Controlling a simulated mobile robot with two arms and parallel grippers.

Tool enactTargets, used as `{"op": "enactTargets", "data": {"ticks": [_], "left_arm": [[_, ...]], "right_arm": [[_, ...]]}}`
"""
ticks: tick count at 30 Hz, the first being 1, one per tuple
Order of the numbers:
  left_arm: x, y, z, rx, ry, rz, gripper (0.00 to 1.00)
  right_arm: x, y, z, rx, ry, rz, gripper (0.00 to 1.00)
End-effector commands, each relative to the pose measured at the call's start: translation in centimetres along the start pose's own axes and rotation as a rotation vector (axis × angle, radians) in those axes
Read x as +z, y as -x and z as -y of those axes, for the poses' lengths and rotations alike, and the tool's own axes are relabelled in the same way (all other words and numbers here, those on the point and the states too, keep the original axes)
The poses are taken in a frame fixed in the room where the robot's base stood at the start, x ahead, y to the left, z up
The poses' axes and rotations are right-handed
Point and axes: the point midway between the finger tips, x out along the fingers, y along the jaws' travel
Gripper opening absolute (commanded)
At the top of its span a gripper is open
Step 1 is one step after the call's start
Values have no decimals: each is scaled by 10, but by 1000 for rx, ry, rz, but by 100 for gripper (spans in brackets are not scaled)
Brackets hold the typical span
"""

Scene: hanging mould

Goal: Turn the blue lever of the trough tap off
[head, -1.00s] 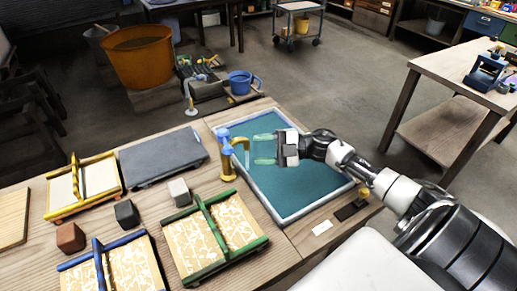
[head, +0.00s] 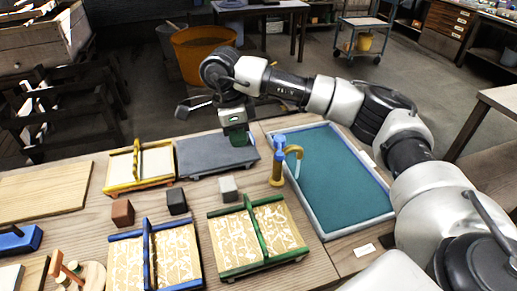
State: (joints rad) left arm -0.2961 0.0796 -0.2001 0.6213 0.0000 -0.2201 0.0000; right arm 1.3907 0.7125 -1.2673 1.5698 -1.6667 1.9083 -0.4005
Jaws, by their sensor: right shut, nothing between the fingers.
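The trough tap (head: 277,175) is brass-yellow with a hooked spout, at the left edge of the blue-green trough (head: 345,180). Its blue lever (head: 280,143) sits on top of the tap; its exact angle is hard to tell. I cannot tell clearly whether water runs from the spout. My right gripper (head: 236,143) points down with green fingertips, left of the tap and apart from it, over the far part of the grey slab. It is shut and empty. My right arm arches across from the right, behind the trough. My left gripper is not in view.
Several coloured-frame moulds, including a green one (head: 252,238) and a yellow one (head: 140,165), lie on the table left of the tap. The grey slab (head: 205,158) and small blocks lie near them. An orange tub (head: 190,62) stands behind the table.

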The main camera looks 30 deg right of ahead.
Motion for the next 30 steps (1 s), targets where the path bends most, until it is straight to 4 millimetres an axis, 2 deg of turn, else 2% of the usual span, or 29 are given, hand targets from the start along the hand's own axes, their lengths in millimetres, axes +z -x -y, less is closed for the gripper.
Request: {"op": "enactTargets", "data": {"ticks": [1, 3, 8, 11, 17, 24, 27, 30], "left_arm": [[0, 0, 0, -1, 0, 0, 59], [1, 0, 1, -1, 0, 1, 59], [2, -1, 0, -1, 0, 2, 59], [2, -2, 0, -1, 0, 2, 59], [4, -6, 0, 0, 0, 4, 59], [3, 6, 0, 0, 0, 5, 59], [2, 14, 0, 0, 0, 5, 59], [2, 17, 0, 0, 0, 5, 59]], "right_arm": [[-8, 12, 5, -45, 11, -62, 0], [-17, 22, 9, -83, 22, -128, 0], [-25, 24, 12, -107, 29, -182, 0], [-27, 11, 13, -104, 29, -182, 0], [-34, -28, 17, -101, 28, -179, 0], [-43, -72, 22, -103, 27, -180, 0], [-62, -73, 23, -106, 23, -179, 0], [-71, -77, 24, -105, 26, -178, 0]]}}
